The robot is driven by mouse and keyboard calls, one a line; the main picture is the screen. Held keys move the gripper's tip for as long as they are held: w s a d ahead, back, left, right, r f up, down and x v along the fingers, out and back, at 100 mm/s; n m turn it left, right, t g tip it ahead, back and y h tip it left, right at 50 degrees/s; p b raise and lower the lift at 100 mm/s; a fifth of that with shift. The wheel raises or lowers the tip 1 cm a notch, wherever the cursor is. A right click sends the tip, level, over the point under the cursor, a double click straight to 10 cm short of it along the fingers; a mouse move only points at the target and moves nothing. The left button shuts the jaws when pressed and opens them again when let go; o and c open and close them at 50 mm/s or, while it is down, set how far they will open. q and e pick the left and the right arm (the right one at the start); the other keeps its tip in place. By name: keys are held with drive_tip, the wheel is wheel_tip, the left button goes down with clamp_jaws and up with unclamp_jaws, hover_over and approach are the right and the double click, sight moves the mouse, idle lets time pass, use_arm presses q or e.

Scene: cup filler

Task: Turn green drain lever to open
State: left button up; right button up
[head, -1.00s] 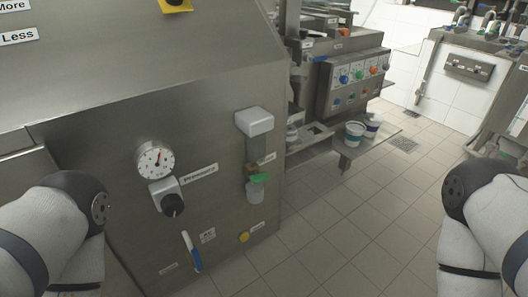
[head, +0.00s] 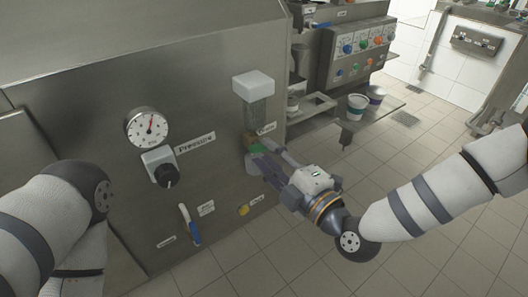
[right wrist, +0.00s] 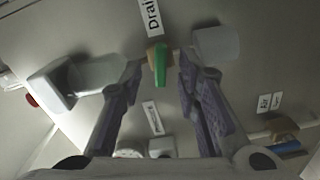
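The green drain lever (right wrist: 160,66) is on a brass valve beside the "Drain" label (right wrist: 151,16) in the right wrist view. In the head view, the lever (head: 256,148) is on the machine's front panel, partly hidden by my right gripper. My right gripper (head: 263,160) is at the valve, coming from the lower right. In the right wrist view its two fingers (right wrist: 158,84) are open, one on each side of the lever, with visible gaps. Whether a fingertip touches it cannot be told. My left arm shows at the left of the head view, but its gripper does not.
A white block (head: 253,84) with a clear tube sits above the valve. Left of it are a pressure gauge (head: 148,128), a black knob (head: 167,175) and a blue-handled lever (head: 190,224). Cups (head: 357,106) stand on a shelf behind. The tiled floor at right is open.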

drive_tip(key=shift+x, duration=1.05)
clamp_jaws()
